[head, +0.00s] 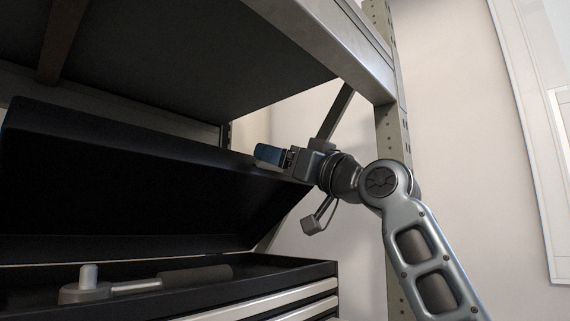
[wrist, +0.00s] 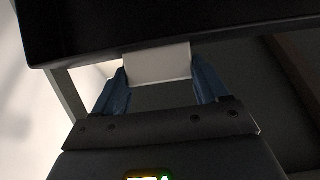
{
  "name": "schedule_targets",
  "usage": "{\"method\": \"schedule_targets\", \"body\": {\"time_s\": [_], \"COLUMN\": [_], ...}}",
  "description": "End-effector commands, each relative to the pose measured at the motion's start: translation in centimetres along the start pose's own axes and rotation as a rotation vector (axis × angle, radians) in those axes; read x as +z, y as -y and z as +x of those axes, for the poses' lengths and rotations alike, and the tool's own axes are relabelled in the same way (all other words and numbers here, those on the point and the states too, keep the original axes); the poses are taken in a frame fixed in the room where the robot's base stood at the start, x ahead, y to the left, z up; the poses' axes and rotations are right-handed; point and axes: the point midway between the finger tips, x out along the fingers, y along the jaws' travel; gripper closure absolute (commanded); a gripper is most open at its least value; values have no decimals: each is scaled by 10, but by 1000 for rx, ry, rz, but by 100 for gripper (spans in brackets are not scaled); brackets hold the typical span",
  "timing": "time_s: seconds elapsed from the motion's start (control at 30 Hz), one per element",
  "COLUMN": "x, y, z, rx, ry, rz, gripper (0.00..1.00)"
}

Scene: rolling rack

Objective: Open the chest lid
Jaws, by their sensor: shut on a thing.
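The black chest lid (head: 120,180) stands raised and tilted back in the head view, with a wide gap between it and the chest body (head: 322,267). My gripper (head: 268,156) is at the lid's upper front edge, near its right end. In the wrist view, the blue fingers of my gripper (wrist: 158,78) stand on both sides of a pale grey tab (wrist: 158,62) at the lid's edge. My gripper is shut on this tab. The exact finger contact is hard to see.
A rack shelf (head: 180,65) hangs close above the lid, with a metal beam (head: 335,50) and an upright post (head: 392,135) at the right. A ratchet wrench (head: 92,289) lies in the chest's top. Metal-edged drawers (head: 270,300) are below.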

Motion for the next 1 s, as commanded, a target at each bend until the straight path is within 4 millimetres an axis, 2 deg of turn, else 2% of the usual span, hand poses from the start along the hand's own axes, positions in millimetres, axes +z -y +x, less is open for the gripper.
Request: {"method": "schedule_targets", "body": {"time_s": [0.03, 0.33, 0.37, 0.6, 0.87, 1.0], "x": [-11, -11, -11, -6, -3, -1], "y": [0, 0, -1, 0, 0, -1], "z": [-1, -1, -1, 0, -2, -16], "rx": [2, 2, 2, 1, 1, 2], "ry": [-19, -20, -20, -11, -7, -7], "rz": [-4, -4, -4, -2, -1, -2], "gripper": [81, 80, 24, 1, 0, 0]}}
